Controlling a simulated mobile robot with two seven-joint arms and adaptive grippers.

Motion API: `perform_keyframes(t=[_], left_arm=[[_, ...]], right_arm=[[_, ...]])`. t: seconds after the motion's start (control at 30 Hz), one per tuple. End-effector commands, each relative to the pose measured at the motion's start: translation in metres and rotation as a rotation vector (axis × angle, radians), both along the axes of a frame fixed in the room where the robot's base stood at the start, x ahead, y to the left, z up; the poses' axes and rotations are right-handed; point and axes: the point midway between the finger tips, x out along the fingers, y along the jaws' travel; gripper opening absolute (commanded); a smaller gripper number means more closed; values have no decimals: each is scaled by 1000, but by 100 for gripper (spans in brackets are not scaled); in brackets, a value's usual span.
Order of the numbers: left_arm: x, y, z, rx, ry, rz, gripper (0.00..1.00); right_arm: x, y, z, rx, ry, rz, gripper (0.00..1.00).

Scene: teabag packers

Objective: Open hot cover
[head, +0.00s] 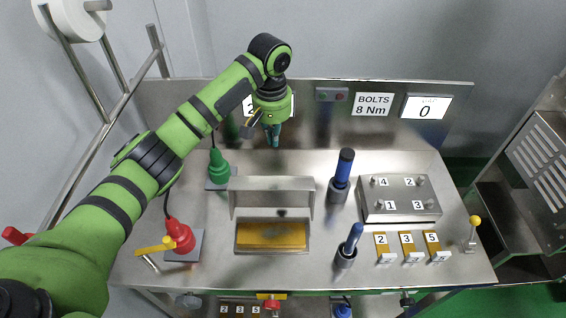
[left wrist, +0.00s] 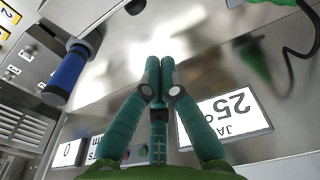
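The hot cover (head: 272,190) is a grey metal lid in the middle of the steel table. It stands raised, roughly upright, at the back of a shallow metal box. A golden plate (head: 270,236) shows uncovered in the box in front of it. My left gripper (head: 273,140) is above the back of the table, behind the cover and apart from it. In the left wrist view its teal fingers (left wrist: 160,66) come together at the tips with nothing visible between them. The cover does not show clearly in the left wrist view. My right gripper is in neither view.
A green tool (head: 218,168) and a red tool (head: 180,236) stand left of the box. Blue-handled tools (head: 343,168) (head: 351,243) stand right of it, beside a numbered metal block (head: 399,208). A back panel with a display (head: 426,107) rises behind.

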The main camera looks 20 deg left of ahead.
Motion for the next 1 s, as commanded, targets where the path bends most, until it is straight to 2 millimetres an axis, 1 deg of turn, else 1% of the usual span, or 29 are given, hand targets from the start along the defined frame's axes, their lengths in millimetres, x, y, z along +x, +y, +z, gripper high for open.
perform_keyframes(t=[0.13, 0.27, 0.47, 0.7, 0.73, 0.8, 1.0], left_arm=[[-1, 1, -5, 7, -3, 62, 0], [0, 2, -19, 6, -2, 65, 0], [2, 2, -58, 7, 0, 63, 0], [6, 3, -100, 7, -1, 62, 0], [5, 2, -100, 6, -4, 61, 0], [-4, 0, -94, 5, -5, 57, 0], [-22, -5, -90, 6, -5, 59, 0]], right_arm=[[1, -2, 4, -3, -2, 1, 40], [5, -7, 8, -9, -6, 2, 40], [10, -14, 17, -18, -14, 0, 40], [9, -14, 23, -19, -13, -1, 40], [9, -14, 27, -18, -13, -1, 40], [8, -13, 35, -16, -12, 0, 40], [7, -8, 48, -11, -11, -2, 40]])
